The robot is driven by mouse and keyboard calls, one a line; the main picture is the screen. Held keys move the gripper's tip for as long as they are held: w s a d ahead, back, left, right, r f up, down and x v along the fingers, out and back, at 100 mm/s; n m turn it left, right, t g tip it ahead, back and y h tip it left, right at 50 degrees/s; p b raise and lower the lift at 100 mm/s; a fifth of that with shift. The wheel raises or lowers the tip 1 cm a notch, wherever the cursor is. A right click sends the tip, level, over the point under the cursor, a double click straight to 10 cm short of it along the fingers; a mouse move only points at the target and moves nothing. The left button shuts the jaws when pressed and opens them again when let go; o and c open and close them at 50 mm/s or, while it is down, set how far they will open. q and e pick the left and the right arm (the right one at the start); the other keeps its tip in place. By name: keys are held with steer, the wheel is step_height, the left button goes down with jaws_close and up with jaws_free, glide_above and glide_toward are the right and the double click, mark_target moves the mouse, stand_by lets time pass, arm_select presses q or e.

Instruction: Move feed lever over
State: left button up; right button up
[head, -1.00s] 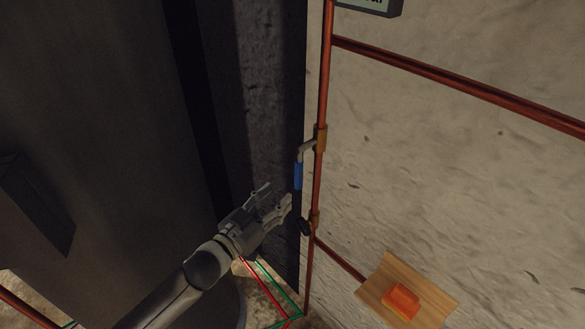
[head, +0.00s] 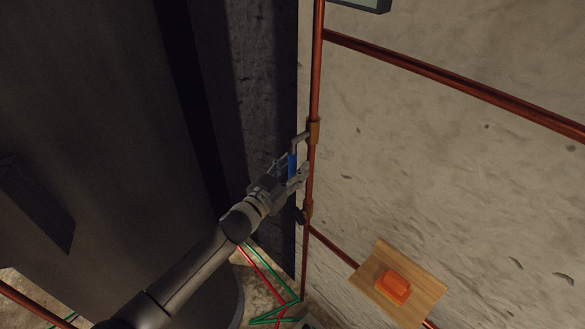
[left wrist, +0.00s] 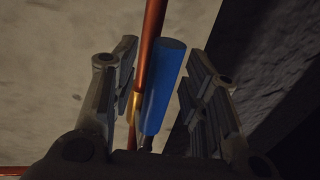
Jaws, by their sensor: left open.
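The feed lever has a blue handle (head: 292,165) that hangs down from a brass valve fitting (head: 314,132) on the vertical copper pipe (head: 318,60). My left gripper (head: 292,170) is open at the lever, with its fingers on either side of the blue handle. In the left wrist view the blue handle (left wrist: 163,88) stands between the two open fingers (left wrist: 160,85), with a gap to the right finger. The copper pipe (left wrist: 150,40) runs beside the handle, also between the fingers. My right gripper is not in view.
A second, dark-handled valve (head: 304,213) sits lower on the same pipe. A wooden board (head: 425,290) with an orange block (head: 393,287) is at the lower right. A large dark body (head: 90,130) fills the left. A copper pipe (head: 450,82) branches right along the pale wall.

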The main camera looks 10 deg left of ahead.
arm_select(q)
jaws_close()
steer(key=shift+a, duration=0.1)
stand_by(0.3)
steer(key=w+a+r+m+h+b, duration=0.4)
steer(key=a+r+m+b, duration=0.3)
steer(key=m, duration=1.1)
steer(key=shift+w+a+r+t+b, duration=0.15)
steer(key=shift+w+r+t+b, duration=0.15)
steer(key=shift+w+b, duration=0.2)
